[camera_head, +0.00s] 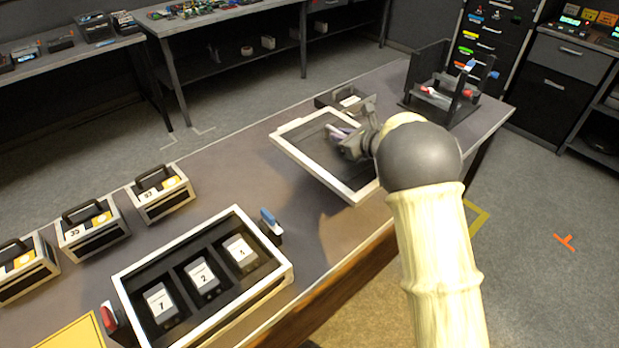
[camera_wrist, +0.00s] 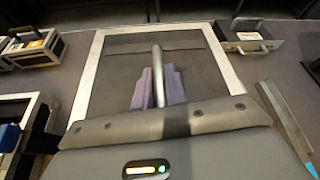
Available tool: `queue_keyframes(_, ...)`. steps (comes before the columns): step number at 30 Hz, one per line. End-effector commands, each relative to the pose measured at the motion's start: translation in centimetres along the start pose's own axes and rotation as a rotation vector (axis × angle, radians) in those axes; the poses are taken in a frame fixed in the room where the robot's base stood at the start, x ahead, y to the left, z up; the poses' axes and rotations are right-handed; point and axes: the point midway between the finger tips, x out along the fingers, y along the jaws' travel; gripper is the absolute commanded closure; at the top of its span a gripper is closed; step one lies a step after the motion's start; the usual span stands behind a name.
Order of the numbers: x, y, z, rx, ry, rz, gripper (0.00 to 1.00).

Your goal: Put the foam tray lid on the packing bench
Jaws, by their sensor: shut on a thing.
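The foam tray lid (camera_head: 297,152) is a dark panel with a white frame. My gripper (camera_head: 345,138) is shut on its bar handle (camera_wrist: 158,75). In the wrist view, purple finger pads sit on both sides of the bar, and the lid (camera_wrist: 96,75) fills the middle. In the head view the lid is tilted over the packing bench (camera_head: 225,180), with a shadow below its near side. It seems raised, but its far edge's contact is unclear. The open tray (camera_head: 120,275) stands at the near left, holding three numbered blocks.
Three cases with handles (camera_head: 160,195) stand along the bench's left. A small dark tray (camera_head: 343,98) lies just behind the lid, and a dark rack (camera_head: 445,88) stands at the far right end. Bare bench top lies between the cases and lid.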

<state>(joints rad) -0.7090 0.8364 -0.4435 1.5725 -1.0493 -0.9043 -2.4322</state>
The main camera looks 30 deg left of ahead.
Motion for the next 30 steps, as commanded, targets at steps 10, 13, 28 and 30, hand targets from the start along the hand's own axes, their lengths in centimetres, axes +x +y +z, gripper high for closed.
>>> queue_keyframes(10,1.7,1.1,-3.4,-0.004,-0.005,0.004,1.00)
queue_keyframes(13,1.7,1.2,-3.3,-0.004,-0.005,0.005,1.00)
queue_keyframes(28,3.2,1.9,-7.1,0.000,-0.001,0.005,1.00)
queue_keyframes(30,3.6,2.1,-8.1,-0.001,-0.002,0.005,1.00)
